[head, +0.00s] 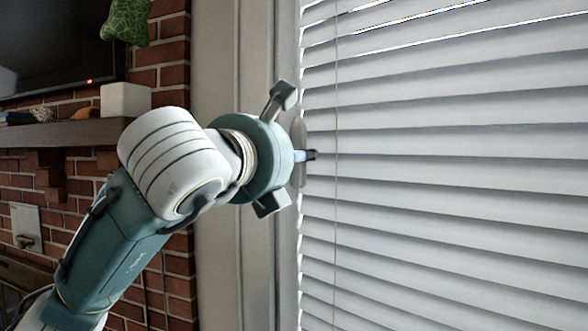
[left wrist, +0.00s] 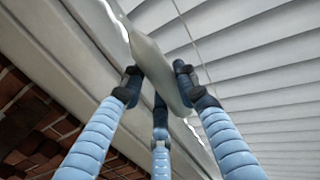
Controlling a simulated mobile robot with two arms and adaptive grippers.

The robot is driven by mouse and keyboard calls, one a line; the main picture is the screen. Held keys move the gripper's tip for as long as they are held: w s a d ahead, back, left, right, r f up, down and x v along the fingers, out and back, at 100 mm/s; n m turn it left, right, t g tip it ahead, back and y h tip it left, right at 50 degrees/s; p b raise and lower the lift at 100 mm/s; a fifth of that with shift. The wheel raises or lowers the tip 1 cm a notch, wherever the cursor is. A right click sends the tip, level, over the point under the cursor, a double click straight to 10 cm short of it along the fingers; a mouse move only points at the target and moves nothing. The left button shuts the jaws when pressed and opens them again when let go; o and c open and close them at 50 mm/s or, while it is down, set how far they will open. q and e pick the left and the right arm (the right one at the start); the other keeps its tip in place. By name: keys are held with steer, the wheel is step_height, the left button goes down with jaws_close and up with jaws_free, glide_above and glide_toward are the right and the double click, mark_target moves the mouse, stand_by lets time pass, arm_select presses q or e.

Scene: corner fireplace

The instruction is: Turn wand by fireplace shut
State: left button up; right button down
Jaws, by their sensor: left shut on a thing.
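My left gripper (head: 309,156) is at the left edge of the white window blind (head: 450,170). In the left wrist view its blue fingers (left wrist: 159,84) are closed around a smooth pale grey wand (left wrist: 152,58), which slants across the view. In the head view my wrist hides most of the wand; a grey rounded edge (head: 299,172) shows just behind it. The blind's slats lie tilted and overlapping, with thin bright gaps near the top. My right gripper is in neither view.
A pale window frame (head: 215,250) stands just left of the blind. A thin cord (head: 337,220) hangs in front of the slats. Further left are a brick wall (head: 172,75) and a mantel shelf (head: 75,133) with a white box (head: 125,99).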

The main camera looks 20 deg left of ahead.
arm_select(q)
steer(key=shift+f+n+y+b, duration=0.15)
steer(key=shift+n+y+b, duration=0.4)
steer(key=shift+y, duration=0.45)
steer(key=o, duration=1.1)
steer(key=shift+s+d, duration=0.15)
steer(key=shift+s, duration=2.9)
steer(key=shift+s+d, duration=0.15)
steer(key=shift+s, duration=2.85)
steer(key=shift+d, duration=0.1)
